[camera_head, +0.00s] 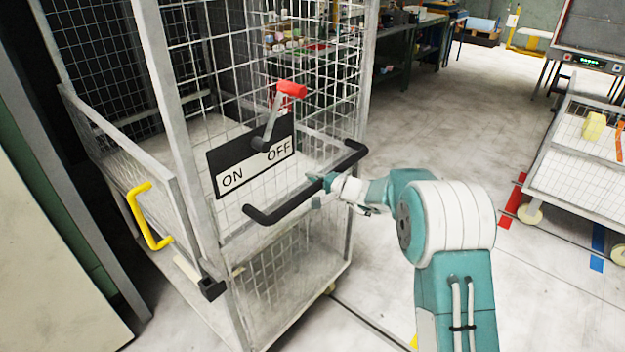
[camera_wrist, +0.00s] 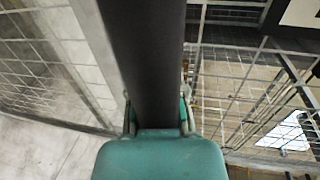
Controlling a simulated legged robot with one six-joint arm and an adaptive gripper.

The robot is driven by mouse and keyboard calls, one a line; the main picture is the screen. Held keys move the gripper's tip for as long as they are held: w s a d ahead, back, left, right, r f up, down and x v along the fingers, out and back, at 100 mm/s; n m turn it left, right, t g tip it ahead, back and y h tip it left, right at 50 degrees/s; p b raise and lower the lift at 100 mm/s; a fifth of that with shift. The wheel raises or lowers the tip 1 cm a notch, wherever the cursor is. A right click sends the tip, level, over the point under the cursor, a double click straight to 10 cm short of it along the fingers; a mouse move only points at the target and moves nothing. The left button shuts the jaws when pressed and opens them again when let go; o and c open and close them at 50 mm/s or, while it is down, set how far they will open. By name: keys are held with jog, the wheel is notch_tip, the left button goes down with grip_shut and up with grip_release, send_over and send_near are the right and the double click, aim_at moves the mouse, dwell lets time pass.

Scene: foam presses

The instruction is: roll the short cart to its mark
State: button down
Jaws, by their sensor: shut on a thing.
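A tall wire-mesh cage cart (camera_head: 205,225) stands at the left and centre, with a black bar handle (camera_head: 285,209) across its near side. My gripper (camera_head: 323,188) is shut on this black handle, near its middle. In the wrist view the dark bar (camera_wrist: 145,50) runs between the fingers of my gripper (camera_wrist: 158,118). A lower wheeled cart (camera_head: 580,178) stands apart at the right, holding yellow and orange items. Red (camera_head: 514,195) and blue (camera_head: 598,240) floor marks lie beside it. I cannot tell which mark belongs to which cart.
An ON/OFF plate (camera_head: 252,160) with a red-ended lever (camera_head: 291,90) is on the cage's mesh, above the handle. A yellow handle (camera_head: 140,215) sticks out at the left. Workbenches (camera_head: 410,45) stand behind. The floor (camera_head: 440,120) between the two carts is clear.

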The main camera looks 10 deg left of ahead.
jog(key=shift+w+a+r, duration=0.1)
jog(key=shift+w+r, duration=0.1)
jog(key=shift+r, duration=0.35)
jog(key=shift+c, duration=2)
grip_release()
jog(key=shift+f, duration=0.1)
jog(key=v, duration=1.2)
jog(key=shift+f, duration=0.15)
